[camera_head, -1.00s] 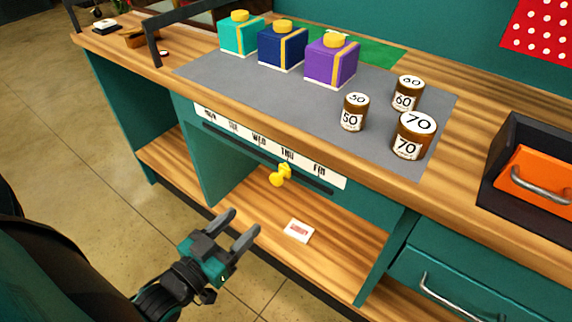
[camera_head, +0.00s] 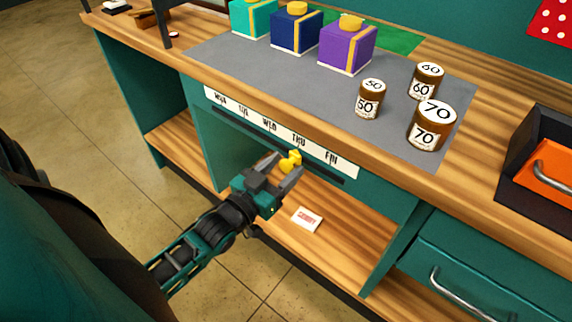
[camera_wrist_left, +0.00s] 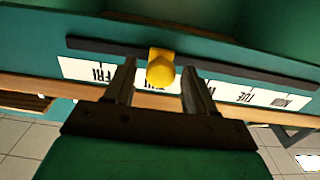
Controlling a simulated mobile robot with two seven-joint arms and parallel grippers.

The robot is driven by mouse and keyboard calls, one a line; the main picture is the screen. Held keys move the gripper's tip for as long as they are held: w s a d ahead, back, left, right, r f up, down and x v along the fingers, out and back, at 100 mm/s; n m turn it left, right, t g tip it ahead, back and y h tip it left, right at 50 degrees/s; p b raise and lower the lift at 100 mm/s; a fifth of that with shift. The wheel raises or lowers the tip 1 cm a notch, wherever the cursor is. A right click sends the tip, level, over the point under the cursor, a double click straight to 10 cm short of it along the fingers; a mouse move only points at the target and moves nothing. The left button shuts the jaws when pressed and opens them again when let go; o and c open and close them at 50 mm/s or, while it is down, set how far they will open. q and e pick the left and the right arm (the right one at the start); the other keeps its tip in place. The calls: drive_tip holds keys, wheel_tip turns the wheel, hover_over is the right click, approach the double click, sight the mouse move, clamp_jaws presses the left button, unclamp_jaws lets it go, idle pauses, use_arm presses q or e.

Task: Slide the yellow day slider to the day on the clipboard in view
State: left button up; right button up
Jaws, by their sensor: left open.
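The yellow day slider (camera_head: 290,161) sits on the dark slot below the white day strip (camera_head: 270,127) on the counter's front, at THU. My left gripper (camera_head: 284,167) is open at the slider, its fingers reaching toward it. In the left wrist view the yellow slider (camera_wrist_left: 160,68) shows between and just beyond the two open fingertips (camera_wrist_left: 157,78), apart from both. The strip (camera_wrist_left: 262,97) appears upside down there, with FRI on the left and TUE and MON on the right. The clipboard is not seen in these frames. My right gripper is not in view.
Jars marked 50 (camera_head: 369,98), 60 (camera_head: 426,81) and 70 (camera_head: 431,126) stand on the grey mat (camera_head: 300,95). Teal, navy and purple boxes stand behind. An open shelf with a small white card (camera_head: 307,219) lies below the slot; a drawer handle (camera_head: 456,296) sticks out at right.

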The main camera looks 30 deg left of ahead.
use_arm(q)
drive_tip(key=shift+w, duration=0.65)
drive_tip(key=shift+c, duration=0.4)
clamp_jaws()
